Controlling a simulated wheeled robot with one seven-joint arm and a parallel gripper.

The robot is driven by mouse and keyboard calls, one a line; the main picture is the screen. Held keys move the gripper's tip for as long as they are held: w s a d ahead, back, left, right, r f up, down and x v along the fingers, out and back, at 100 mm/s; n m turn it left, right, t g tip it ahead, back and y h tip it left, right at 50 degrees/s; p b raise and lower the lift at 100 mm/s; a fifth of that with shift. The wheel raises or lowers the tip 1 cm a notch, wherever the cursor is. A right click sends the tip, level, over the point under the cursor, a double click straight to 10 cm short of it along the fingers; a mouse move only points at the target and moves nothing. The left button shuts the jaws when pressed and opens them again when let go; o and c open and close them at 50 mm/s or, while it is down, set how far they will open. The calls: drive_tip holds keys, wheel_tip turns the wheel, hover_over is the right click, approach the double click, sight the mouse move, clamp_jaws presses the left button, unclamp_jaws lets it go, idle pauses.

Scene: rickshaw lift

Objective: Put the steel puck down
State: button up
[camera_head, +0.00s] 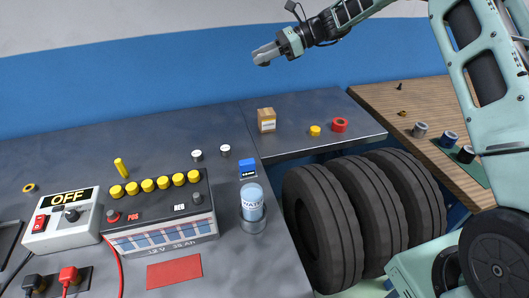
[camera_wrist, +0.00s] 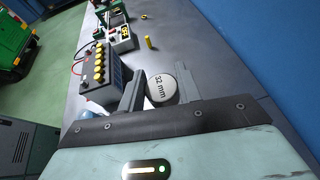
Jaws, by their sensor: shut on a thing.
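The steel puck (camera_wrist: 161,88), a round disc with a pale top marked "32 mm", sits between the two fingers of my gripper (camera_wrist: 160,90) in the wrist view. The fingers are shut on its sides. In the head view my gripper (camera_head: 264,54) is high at the top centre, well above the dark bench (camera_head: 300,111) and in front of the blue wall band. The puck cannot be made out clearly there.
A battery (camera_head: 160,230) with yellow caps, a water bottle (camera_head: 252,202), a blue box (camera_head: 247,168) and a cardboard box (camera_head: 266,120) stand on the bench. Tyres (camera_head: 322,230) stand below its right edge. A wooden bench (camera_head: 375,100) at right holds small cylinders (camera_head: 448,138).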

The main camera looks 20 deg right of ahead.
drive_tip(key=b, duration=2)
hover_over(264, 146)
wheel_tip(264, 146, down, 22)
wheel_tip(264, 146, down, 10)
drive_tip(key=shift+r, duration=0.2)
drive_tip(key=o, duration=1.1)
drive_tip(key=shift+f, duration=0.1)
drive_tip(key=shift+a, duration=0.1)
drive_tip(key=v, duration=1.2)
drive_tip(key=shift+w, duration=0.1)
